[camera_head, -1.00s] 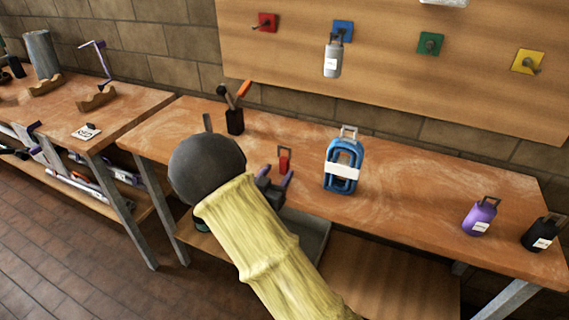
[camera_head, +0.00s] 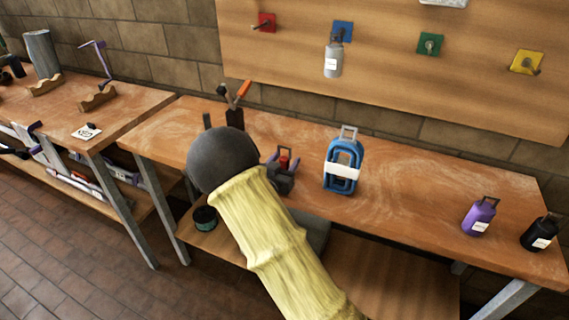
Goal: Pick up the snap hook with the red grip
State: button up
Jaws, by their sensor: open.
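The snap hook with the red grip (camera_head: 283,163) stands on the middle workbench, left of a larger blue item. Only a small part of its red grip shows; the rest is hidden behind my gripper. My gripper (camera_head: 282,157) is open, with its purple-tipped fingers to the left and right of the red grip. I cannot tell whether either finger touches it. My dark wrist and yellow sleeve cover the bench to the left and in front.
The blue item (camera_head: 341,177) stands close to the right of my gripper. Purple (camera_head: 479,217) and black (camera_head: 540,234) items stand at the right end. A tool holder (camera_head: 233,117) is behind left. A grey item (camera_head: 333,60) hangs on the pegboard (camera_head: 385,65). The bench centre right is clear.

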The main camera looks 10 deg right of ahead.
dwell(0.3)
jog(key=c, duration=1.1)
notch_tip(320, 180, up, 10)
jog(key=shift+p, duration=0.55)
